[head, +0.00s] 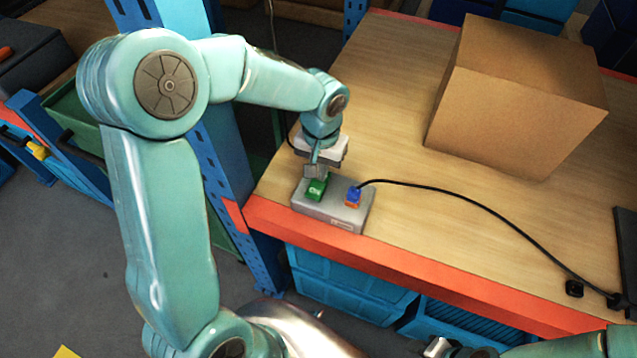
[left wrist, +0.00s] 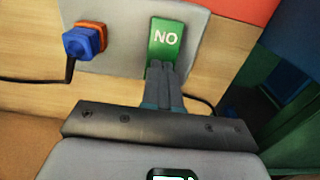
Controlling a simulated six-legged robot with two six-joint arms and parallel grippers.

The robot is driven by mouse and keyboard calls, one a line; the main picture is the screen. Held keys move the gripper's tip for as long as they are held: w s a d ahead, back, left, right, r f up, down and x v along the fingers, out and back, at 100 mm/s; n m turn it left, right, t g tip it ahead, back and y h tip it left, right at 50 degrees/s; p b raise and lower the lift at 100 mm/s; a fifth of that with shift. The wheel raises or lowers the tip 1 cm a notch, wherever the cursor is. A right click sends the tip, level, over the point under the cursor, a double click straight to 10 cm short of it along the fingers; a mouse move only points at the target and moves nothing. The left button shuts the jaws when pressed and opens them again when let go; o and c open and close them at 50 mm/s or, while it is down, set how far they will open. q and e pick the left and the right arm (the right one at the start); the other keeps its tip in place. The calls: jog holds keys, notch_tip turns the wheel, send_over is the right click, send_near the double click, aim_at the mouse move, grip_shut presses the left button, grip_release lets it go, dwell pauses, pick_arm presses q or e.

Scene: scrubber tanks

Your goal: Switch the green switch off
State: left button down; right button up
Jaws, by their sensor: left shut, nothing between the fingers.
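A grey switch box (head: 335,213) stands on the wooden workbench near its front left corner. The green switch (head: 316,189) is on its left side; in the left wrist view the green switch (left wrist: 164,42) carries upside-down letters reading ON. My left gripper (head: 315,172) is above it, and in the left wrist view its shut, empty fingers (left wrist: 170,68) overlap the switch's near end. I cannot tell whether they touch it. A blue plug in an orange socket (head: 353,196) is to the switch's right. Part of my right gripper (head: 438,347) shows at the bottom edge; its jaws are unclear.
A black cable (head: 470,201) runs from the plug across the workbench (head: 395,125) to the right. A large cardboard box (head: 515,95) stands behind it. A blue rack post (head: 225,170) rises at the left. Blue crates (head: 350,285) are below the bench's orange edge.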

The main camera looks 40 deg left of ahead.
pick_arm(q)
jog(key=shift+f, duration=0.35)
jog(key=shift+r, duration=0.1)
jog(key=shift+r+p, duration=2.4)
jog(key=shift+r, duration=1.1)
jog(key=shift+f, duration=0.1)
